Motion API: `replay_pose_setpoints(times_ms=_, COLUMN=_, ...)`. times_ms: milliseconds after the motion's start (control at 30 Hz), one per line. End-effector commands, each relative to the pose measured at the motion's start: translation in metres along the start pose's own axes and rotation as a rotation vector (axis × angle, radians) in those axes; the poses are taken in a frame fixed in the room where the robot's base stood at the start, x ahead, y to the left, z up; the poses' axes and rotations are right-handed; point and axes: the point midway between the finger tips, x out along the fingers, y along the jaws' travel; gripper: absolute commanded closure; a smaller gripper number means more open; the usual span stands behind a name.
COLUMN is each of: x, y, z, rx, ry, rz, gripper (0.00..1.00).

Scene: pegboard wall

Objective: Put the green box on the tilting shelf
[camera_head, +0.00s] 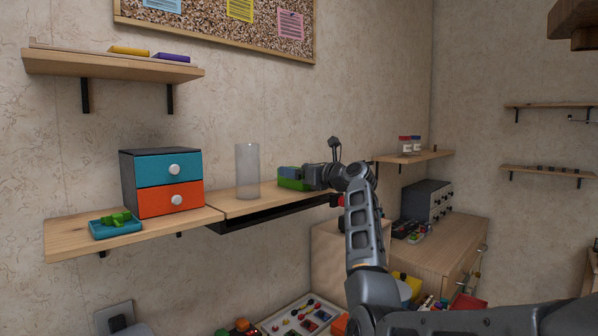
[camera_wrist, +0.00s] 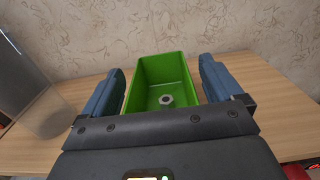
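The green box (camera_head: 292,180) is an open-topped bin standing on the right part of a wooden shelf (camera_head: 234,203) that has a black frame beneath it. This looks like the tilting shelf, and its board appears about level. In the wrist view the green box (camera_wrist: 158,70) stands upright with a small grey ring-like piece (camera_wrist: 166,99) on its floor. My gripper (camera_wrist: 160,85) is open, with one blue finger on each side of the box and narrow gaps showing. In the head view my gripper (camera_head: 291,173) partly covers the box.
A clear cylinder (camera_head: 247,172) stands left of the box; it also shows in the wrist view (camera_wrist: 30,90). A teal-and-orange drawer unit (camera_head: 163,183) and a blue tray (camera_head: 115,226) are on the adjoining left shelf. A cabinet (camera_head: 440,250) is at right. The wall is close behind.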

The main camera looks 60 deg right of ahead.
Motion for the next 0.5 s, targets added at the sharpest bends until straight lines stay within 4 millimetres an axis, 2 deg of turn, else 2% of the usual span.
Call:
replay_pose_setpoints(times_ms=300, x=0.000, y=0.000, z=0.004, rx=-0.002, ry=-0.001, rz=0.000, gripper=0.05)
replay_pose_setpoints(times_ms=500, x=-0.026, y=0.000, z=0.001, rx=-0.001, ry=-0.001, rz=-0.001, gripper=0.05)
